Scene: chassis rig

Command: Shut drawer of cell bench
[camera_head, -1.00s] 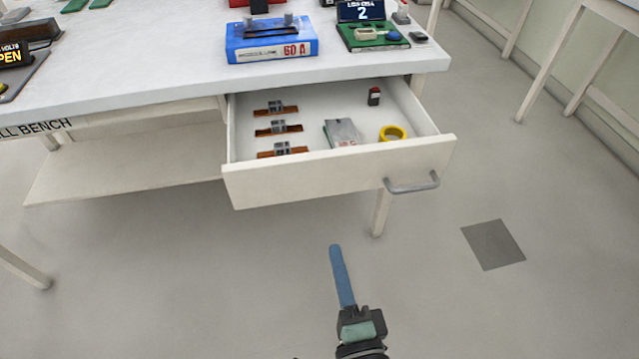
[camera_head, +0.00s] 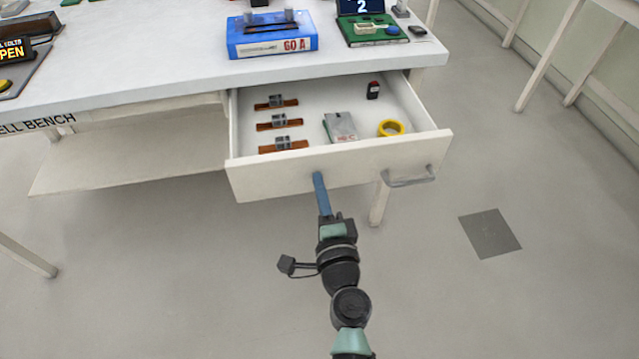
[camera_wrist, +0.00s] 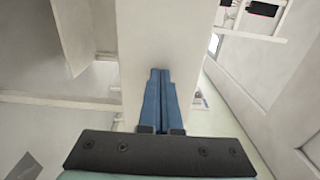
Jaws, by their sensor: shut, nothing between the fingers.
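The drawer (camera_head: 290,178) of the cell bench (camera_head: 150,88) stands open, pulled out from under the right part of the bench top. Its front panel is cream, with a grey bar handle (camera_head: 408,179) at the right end. My gripper (camera_head: 318,176) is shut and empty, with its blue fingers pointing at the middle of the drawer front. The tips overlap the panel in the head view and look at or very near its face; contact is not certain. In the wrist view the shut fingers (camera_wrist: 160,75) lie against a pale panel.
The drawer holds several brown strips with grey blocks, a grey packet (camera_head: 341,127), a yellow ring (camera_head: 391,128) and a small dark item (camera_head: 373,90). A blue case (camera_head: 271,42) stands on the bench. A bench leg (camera_head: 379,203) is below the drawer's right side. The floor in front is clear.

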